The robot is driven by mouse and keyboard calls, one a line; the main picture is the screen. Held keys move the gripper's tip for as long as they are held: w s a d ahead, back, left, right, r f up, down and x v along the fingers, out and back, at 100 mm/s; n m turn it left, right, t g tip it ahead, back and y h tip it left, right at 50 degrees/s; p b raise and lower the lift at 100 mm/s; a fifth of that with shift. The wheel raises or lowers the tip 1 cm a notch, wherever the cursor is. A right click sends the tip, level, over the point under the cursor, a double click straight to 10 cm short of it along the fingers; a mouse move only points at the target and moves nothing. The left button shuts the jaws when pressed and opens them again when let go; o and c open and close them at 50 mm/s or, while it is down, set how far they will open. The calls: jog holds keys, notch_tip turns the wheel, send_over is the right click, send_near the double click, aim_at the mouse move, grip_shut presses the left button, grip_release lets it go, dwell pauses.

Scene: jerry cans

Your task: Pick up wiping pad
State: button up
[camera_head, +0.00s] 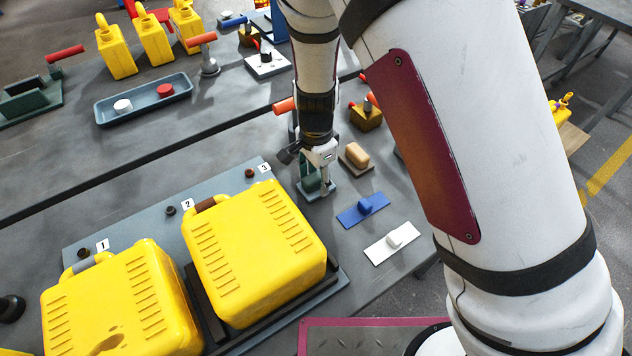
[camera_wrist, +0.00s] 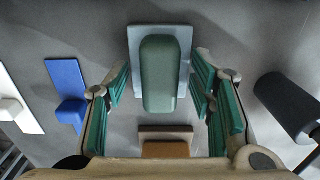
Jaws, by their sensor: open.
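Several wiping pads with block handles lie in a row on the grey table. One has a green handle on a grey-blue plate (camera_wrist: 158,70); its plate also shows at my gripper in the head view (camera_head: 323,194). My gripper (camera_wrist: 160,92) is open, with its green-padded fingers on either side of the green handle, not visibly touching it. In the head view my gripper (camera_head: 317,178) points down and partly hides this pad. A tan-handled pad (camera_head: 357,155), a blue pad (camera_head: 363,210) and a white pad (camera_head: 393,243) lie beside it.
Two yellow jerry cans (camera_head: 255,250) stand in a black tray on a numbered board (camera_head: 130,215) to the left. A dark cylinder (camera_wrist: 288,105) is right of my gripper in the wrist view. A blue tray (camera_head: 143,103) with caps lies farther back.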

aim_at(316, 176)
jog(key=shift+c, duration=0.2)
grip_shut()
notch_tip(316, 176, up, 10)
jog(key=shift+r+p, duration=0.1)
jog(key=shift+p, duration=0.4)
